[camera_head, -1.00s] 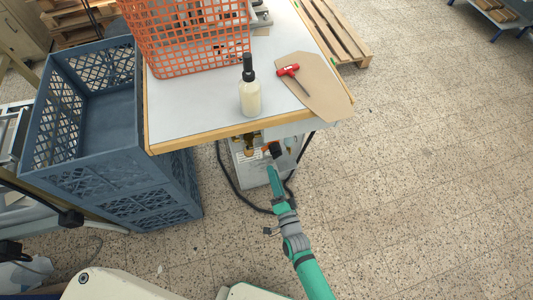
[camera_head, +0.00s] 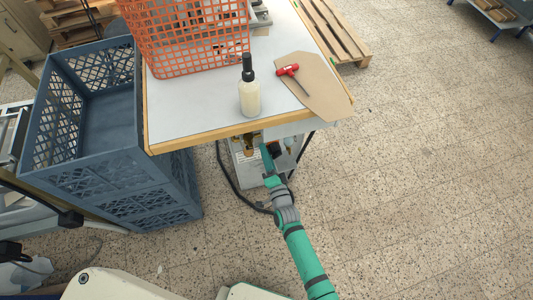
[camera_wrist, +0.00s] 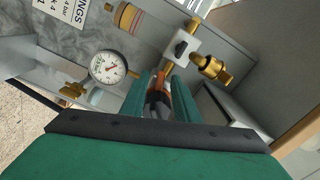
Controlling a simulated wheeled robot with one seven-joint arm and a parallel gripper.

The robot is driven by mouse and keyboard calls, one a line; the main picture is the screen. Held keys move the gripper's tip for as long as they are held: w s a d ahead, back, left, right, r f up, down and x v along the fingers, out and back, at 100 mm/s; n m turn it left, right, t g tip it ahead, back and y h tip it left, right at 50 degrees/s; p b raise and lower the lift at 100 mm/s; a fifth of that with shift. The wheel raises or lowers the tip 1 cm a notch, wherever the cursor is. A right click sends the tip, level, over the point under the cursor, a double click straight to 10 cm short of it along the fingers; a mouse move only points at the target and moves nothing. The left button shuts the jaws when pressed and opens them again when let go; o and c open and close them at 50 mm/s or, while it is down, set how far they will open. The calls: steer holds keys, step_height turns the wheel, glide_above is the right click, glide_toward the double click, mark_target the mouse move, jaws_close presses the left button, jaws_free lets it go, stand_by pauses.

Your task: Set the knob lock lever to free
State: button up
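My gripper (camera_head: 265,151) is at the small pneumatic unit under the table's front edge. In the wrist view my gripper (camera_wrist: 163,84) has its two green fingers apart. An orange-brown lever-like part (camera_wrist: 162,82) and a dark body show between them; I cannot tell whether the fingers touch these. Beyond the fingers are a white block (camera_wrist: 183,45), a brass knob-like fitting (camera_wrist: 216,69) to the right, and a brass cylinder with coloured rings (camera_wrist: 126,17) at the upper left. I cannot tell for certain which part is the knob lock lever, nor its setting.
A round dial gauge (camera_wrist: 108,67) sits close left of the fingers. The table (camera_head: 190,110) overhangs the unit and carries a bottle (camera_head: 249,95), a red-handled tool (camera_head: 289,71) and an orange basket (camera_head: 185,35). Blue crates (camera_head: 60,150) stand left.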

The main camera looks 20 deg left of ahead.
jaws_close()
steer(key=shift+f+n, duration=0.15)
steer(key=shift+n, duration=0.15)
steer(key=shift+w+d+f+n, duration=0.3)
steer(key=shift+d+f+n, duration=0.15)
steer(key=shift+n, duration=1.8)
steer(key=shift+w+d+f+n, duration=0.4)
steer(key=shift+d+n, duration=0.1)
steer(key=shift+n, duration=1.7)
steer(key=shift+w+d+f+n, duration=0.25)
steer(key=shift+d+f+n, duration=0.2)
steer(key=shift+n, duration=1.8)
steer(key=shift+d+r, duration=0.1)
jaws_free()
steer(key=shift+w, duration=0.1)
